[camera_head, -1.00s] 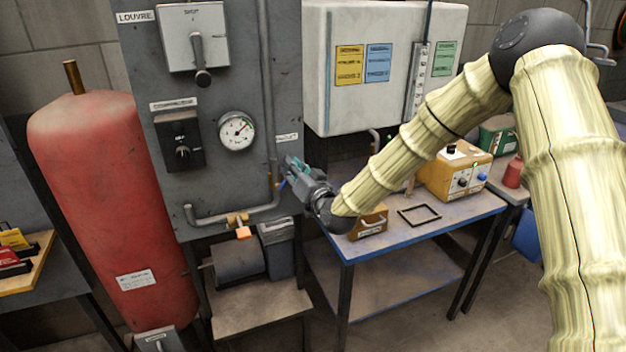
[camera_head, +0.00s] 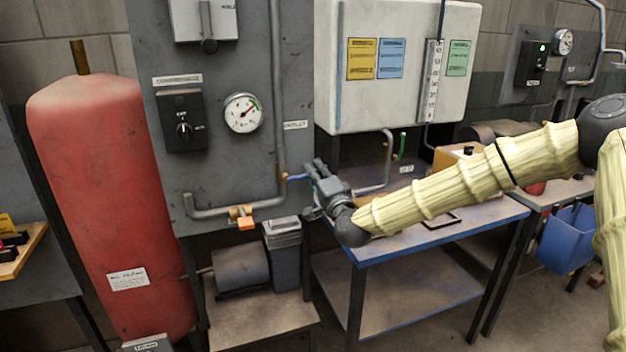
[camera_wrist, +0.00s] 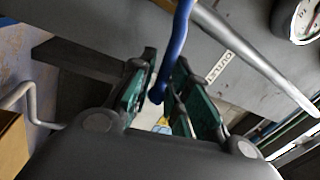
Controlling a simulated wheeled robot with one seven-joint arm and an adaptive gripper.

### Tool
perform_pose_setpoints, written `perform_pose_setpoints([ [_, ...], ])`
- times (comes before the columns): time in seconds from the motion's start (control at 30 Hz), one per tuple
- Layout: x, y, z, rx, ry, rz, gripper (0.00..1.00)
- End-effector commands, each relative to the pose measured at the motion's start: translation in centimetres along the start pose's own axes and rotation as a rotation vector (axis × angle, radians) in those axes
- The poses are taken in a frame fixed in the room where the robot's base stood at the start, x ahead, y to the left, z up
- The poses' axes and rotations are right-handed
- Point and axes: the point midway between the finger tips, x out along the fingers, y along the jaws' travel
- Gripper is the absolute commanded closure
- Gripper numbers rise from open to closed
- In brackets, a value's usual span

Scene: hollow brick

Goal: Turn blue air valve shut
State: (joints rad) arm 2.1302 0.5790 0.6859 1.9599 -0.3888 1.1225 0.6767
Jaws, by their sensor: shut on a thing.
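The blue air valve lever (camera_head: 297,177) is on the vertical grey pipe (camera_head: 280,120) at the right edge of the grey panel. It points out to the right, across the pipe. In the wrist view the lever (camera_wrist: 177,45) runs down between my green-padded fingers at an angle to the pipe. My gripper (camera_head: 311,172) is shut on the lever near its free end. In the wrist view my fingertips (camera_wrist: 166,62) are on either side of it. A white label (camera_head: 295,125) reading "OUTLET" is above the lever.
A pressure gauge (camera_head: 243,113) and a black switch box (camera_head: 183,120) are on the panel. An orange-handled valve (camera_head: 245,222) is on the lower pipe. A red tank (camera_head: 105,200) stands left. A blue-edged bench (camera_head: 440,237) is under my arm.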

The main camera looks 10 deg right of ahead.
Motion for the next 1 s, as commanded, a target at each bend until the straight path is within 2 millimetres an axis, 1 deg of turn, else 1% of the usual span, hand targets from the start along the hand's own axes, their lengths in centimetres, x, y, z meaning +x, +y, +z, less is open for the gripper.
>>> perform_pose_setpoints([
  [0.03,-0.20,0.85,0.11,0.030,0.006,0.001,1.00],
  [0.2,-0.31,1.38,0.12,0.119,0.024,0.002,1.00],
  [0.4,-0.35,1.62,0.23,0.180,0.035,0.002,1.00],
  [0.97,-0.41,1.80,0.26,0.205,0.040,0.005,1.00],
  [1.0,-0.41,1.82,0.26,0.205,0.040,0.005,0.75],
])
